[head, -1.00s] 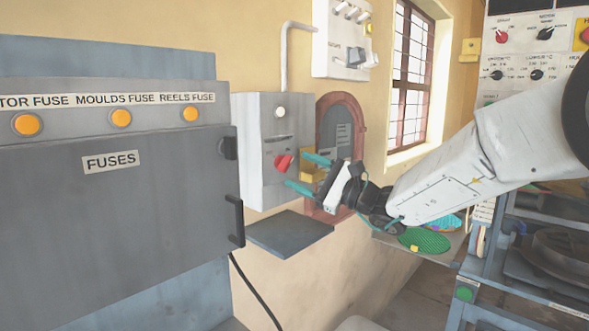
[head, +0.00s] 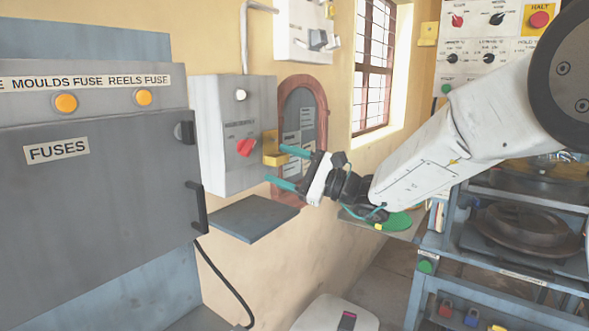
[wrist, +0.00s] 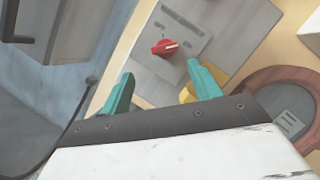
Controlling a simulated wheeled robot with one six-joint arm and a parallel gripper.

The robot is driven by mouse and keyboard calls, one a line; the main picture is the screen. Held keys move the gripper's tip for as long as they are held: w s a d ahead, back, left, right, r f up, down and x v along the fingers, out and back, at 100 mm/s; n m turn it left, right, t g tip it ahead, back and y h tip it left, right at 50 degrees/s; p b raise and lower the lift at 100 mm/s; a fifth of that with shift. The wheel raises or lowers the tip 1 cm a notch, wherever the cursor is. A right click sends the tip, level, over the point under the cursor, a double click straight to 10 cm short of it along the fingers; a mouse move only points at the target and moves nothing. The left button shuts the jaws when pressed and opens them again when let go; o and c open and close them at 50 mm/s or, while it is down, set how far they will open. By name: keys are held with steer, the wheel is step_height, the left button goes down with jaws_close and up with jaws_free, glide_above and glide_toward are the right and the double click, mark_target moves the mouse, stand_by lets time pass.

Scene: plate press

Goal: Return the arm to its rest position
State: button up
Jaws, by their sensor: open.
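My gripper (head: 283,167) is open, with its two teal fingers apart and nothing between them. It points left in the head view, in front of the wall and near the grey switch box (head: 222,130) with a red knob (head: 246,147). In the wrist view my gripper (wrist: 160,90) shows both fingers, with the red knob (wrist: 164,47) beyond them and not touched. The white arm reaches in from the upper right.
A grey fuse cabinet (head: 95,190) stands at left. A dark shelf (head: 245,218) juts out below the switch box. A yellow bracket (head: 272,150) is close to the fingers. A blue rack (head: 470,250) with round moulds stands at right. A white bin top (head: 335,315) shows at bottom.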

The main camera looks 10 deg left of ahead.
steer(key=s+d+f+n+g+h, duration=0.3)
steer(key=s+f+n+g+h, duration=0.15)
steer(key=s, duration=0.45)
steer(key=s+d+f+n+g+h, duration=0.3)
steer(key=s+f, duration=0.2)
steer(key=s, duration=0.3)
steer(key=s+d+f+n+t+h, duration=0.1)
steer(key=s+d+h, duration=0.3)
steer(key=d, duration=0.5)
steer(key=s+d+f+n+t+h, duration=0.1)
steer(key=s+d+h, duration=0.3)
steer(key=s+d, duration=0.5)
steer(key=s+d+f+n+t+h, duration=0.1)
steer(key=s+d+h, duration=0.4)
steer(key=d, duration=0.6)
steer(key=shift+s+f+n+t, duration=0.15)
steer(key=shift+s+n+t, duration=0.3)
steer(key=shift+s, duration=0.65)
